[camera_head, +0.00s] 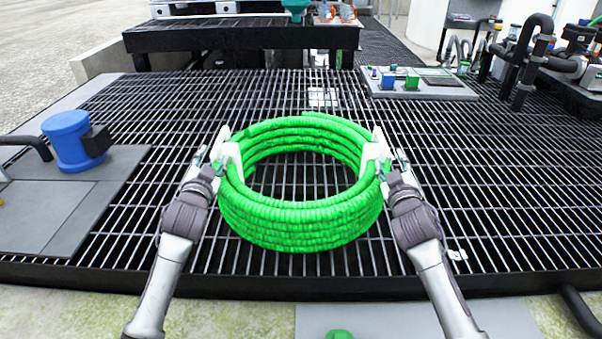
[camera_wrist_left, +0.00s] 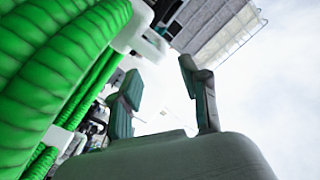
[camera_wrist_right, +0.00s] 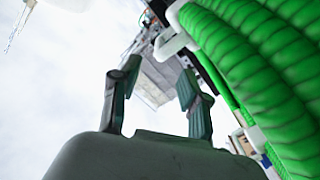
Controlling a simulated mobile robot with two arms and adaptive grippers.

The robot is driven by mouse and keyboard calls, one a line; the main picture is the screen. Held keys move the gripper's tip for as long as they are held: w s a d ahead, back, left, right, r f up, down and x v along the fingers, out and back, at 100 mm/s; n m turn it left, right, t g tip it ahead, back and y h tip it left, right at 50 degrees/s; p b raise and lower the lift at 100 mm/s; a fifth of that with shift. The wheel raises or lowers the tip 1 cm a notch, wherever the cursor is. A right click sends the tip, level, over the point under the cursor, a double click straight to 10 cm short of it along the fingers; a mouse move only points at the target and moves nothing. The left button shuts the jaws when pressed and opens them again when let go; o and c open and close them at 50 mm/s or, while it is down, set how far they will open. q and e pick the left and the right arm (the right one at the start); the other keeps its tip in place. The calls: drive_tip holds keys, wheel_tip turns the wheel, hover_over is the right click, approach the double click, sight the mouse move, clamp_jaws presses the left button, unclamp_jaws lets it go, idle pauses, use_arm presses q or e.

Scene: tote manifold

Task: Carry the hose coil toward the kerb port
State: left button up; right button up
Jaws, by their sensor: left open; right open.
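The hose coil (camera_head: 300,215) is a stack of bright green ribbed loops with a white bracket on its left side (camera_head: 230,160) and another on its right side (camera_head: 375,152). My left gripper (camera_head: 208,160) is open beside the left bracket. In the left wrist view its fingers (camera_wrist_left: 163,95) stand apart with nothing between them, and the coil (camera_wrist_left: 40,75) is beside them. My right gripper (camera_head: 395,162) is open beside the right bracket. In the right wrist view its fingers (camera_wrist_right: 155,95) are apart and empty, with the coil (camera_wrist_right: 255,75) beside them. I cannot identify the kerb port.
Black grating (camera_head: 480,190) lies around and beneath the coil, with free room to the right. A blue cylinder (camera_head: 72,140) stands on a grey plate at left. A black bench (camera_head: 240,36) is behind. A panel with blue and green blocks (camera_head: 425,90) and black pipes (camera_head: 525,65) are back right.

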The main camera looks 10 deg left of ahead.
sight(222, 132)
use_arm(q)
drive_tip(key=x, duration=1)
drive_tip(key=shift+w, duration=0.25)
use_arm(e)
drive_tip(key=w, duration=0.3)
drive_tip(key=w+a, duration=0.1)
drive_tip(key=w, duration=0.6)
drive_tip(key=shift+w+a+r, duration=0.15)
drive_tip(key=shift+w+a, duration=0.1)
drive_tip(key=shift+a, duration=0.1)
use_arm(q)
drive_tip(key=shift+w+a, duration=0.1)
drive_tip(key=shift+w, duration=0.35)
use_arm(e)
drive_tip(key=shift+w+a, duration=0.3)
drive_tip(key=shift+w, duration=0.1)
use_arm(q)
drive_tip(key=shift+c, duration=0.2)
use_arm(e)
drive_tip(key=shift+c, duration=0.2)
use_arm(q)
clamp_jaws()
use_arm(e)
clamp_jaws()
use_arm(q)
drive_tip(key=shift+r, duration=0.25)
use_arm(e)
drive_tip(key=shift+r, duration=0.1)
